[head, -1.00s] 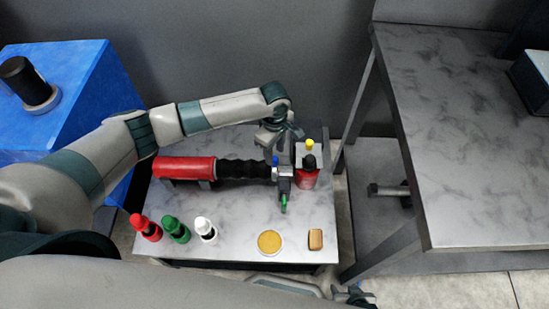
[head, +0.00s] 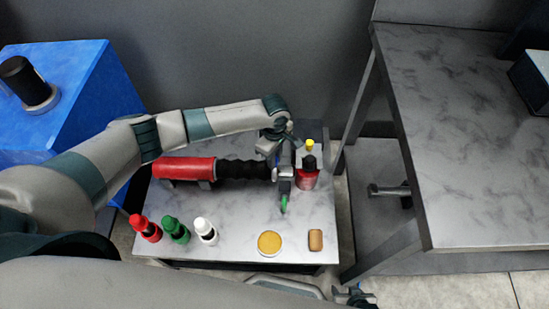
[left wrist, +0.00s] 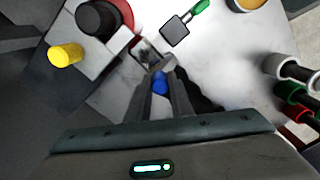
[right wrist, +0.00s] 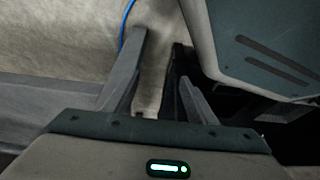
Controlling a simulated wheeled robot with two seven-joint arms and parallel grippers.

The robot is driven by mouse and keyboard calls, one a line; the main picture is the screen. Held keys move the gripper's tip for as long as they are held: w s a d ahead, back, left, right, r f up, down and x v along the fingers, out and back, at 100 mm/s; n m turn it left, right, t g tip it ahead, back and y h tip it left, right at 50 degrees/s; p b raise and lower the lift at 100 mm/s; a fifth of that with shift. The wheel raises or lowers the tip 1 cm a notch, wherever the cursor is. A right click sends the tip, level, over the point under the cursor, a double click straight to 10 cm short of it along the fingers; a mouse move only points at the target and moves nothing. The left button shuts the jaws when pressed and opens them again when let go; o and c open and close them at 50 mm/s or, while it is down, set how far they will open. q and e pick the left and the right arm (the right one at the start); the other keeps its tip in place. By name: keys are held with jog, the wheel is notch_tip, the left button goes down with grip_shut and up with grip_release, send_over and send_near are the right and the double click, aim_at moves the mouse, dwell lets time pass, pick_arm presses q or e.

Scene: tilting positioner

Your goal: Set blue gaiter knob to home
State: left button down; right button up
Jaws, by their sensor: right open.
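The blue knob (left wrist: 160,85) shows between my left fingers in the left wrist view. It belongs to the device with the red cylinder (head: 186,168) and ribbed black gaiter (head: 243,169). My left gripper (head: 277,152) is down at the gaiter's right end, and its arm covers much of the knob in the head view. The fingers stand close on both sides of the knob; I cannot tell whether they press on it. A green-tipped lever (head: 284,203) points toward the front. My right gripper (right wrist: 160,45) is open and empty, away from the device.
A red block with a black knob (head: 308,165) and a yellow knob (head: 309,145) stand right of the device. Red (head: 146,229), green (head: 176,231) and white (head: 205,231) knobs, a yellow disc (head: 269,242) and a brown block (head: 315,239) line the front.

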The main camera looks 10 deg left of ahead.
pick_arm(q)
jog(key=shift+w+d+r+p, duration=0.1)
jog(key=shift+d+r+p, duration=0.05)
jog(key=shift+p, duration=0.15)
jog(key=w+d+r+p, duration=0.1)
jog(key=w+d+p, duration=0.1)
jog(key=p, duration=0.2)
jog(key=shift+r, duration=0.2)
jog(key=d+p, duration=0.1)
jog(key=p, duration=0.1)
jog(key=shift+s+d+f+p, duration=0.1)
jog(key=shift+s+f+p, duration=0.05)
jog(key=shift+p, duration=0.2)
jog(key=shift+s+d+f+p, duration=0.15)
jog(key=shift+s+f+p, duration=0.1)
jog(key=shift+p, duration=0.2)
jog(key=shift+f, duration=0.2)
pick_arm(e)
jog(key=s, duration=0.8)
jog(key=shift+d, duration=0.2)
jog(key=shift+f, duration=0.1)
pick_arm(q)
jog(key=c, duration=1.7)
grip_release()
jog(key=shift+d, duration=0.1)
jog(key=shift+o, duration=0.7)
jog(key=shift+s+f, duration=0.15)
jog(key=shift+s, duration=0.1)
pick_arm(e)
jog(key=shift+s, duration=0.1)
